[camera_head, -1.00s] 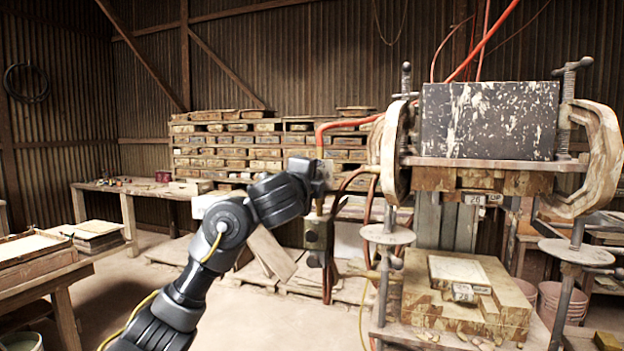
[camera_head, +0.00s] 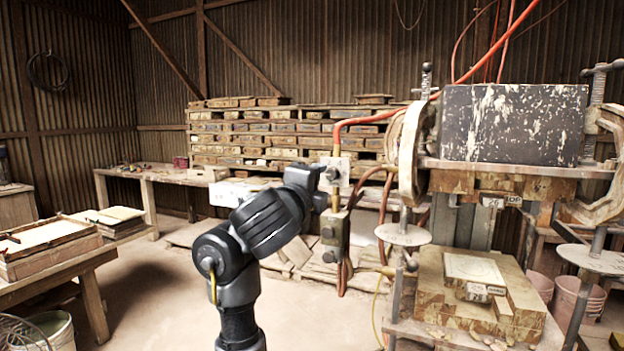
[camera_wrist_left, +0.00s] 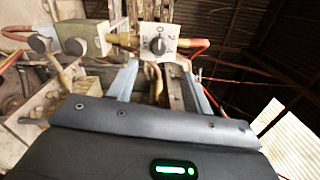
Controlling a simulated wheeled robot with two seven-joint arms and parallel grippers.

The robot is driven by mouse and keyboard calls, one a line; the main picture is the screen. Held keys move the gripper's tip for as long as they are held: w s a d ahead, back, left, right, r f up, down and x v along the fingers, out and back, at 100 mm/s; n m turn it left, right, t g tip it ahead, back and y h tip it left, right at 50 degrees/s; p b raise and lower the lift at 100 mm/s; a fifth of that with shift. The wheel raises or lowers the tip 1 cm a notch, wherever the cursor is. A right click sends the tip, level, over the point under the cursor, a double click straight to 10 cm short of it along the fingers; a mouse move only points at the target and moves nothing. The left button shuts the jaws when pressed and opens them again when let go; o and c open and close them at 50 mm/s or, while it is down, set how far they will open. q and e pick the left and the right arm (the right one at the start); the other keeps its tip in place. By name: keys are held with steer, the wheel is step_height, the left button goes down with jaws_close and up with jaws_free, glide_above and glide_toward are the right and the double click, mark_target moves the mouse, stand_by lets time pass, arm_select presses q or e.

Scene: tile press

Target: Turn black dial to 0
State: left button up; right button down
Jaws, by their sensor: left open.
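The black dial (camera_wrist_left: 158,45) sits on a pale plate with numbers in the left wrist view. Its pointer's exact setting is too small to read surely. In the head view the dial's pale plate (camera_head: 342,166) is on the hose pipe left of the press, partly behind my left gripper (camera_head: 327,184). In the left wrist view my left gripper (camera_wrist_left: 162,82) is open, its two bluish fingers apart and empty. The dial shows just beyond the gap between them; I cannot tell whether they touch it. My right gripper is not in view.
A control box (camera_head: 335,230) with round knobs hangs below the dial. Orange hoses (camera_head: 385,117) run beside it. The press (camera_head: 513,125) stands right, with stacked tiles (camera_head: 478,270) beneath it. A bench (camera_head: 167,176) and a work table (camera_head: 60,272) stand left.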

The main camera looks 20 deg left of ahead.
arm_select(q)
steer(key=shift+s+a+f+p, duration=0.15)
steer(key=shift+s+p, duration=0.15)
steer(key=shift+s, duration=0.45)
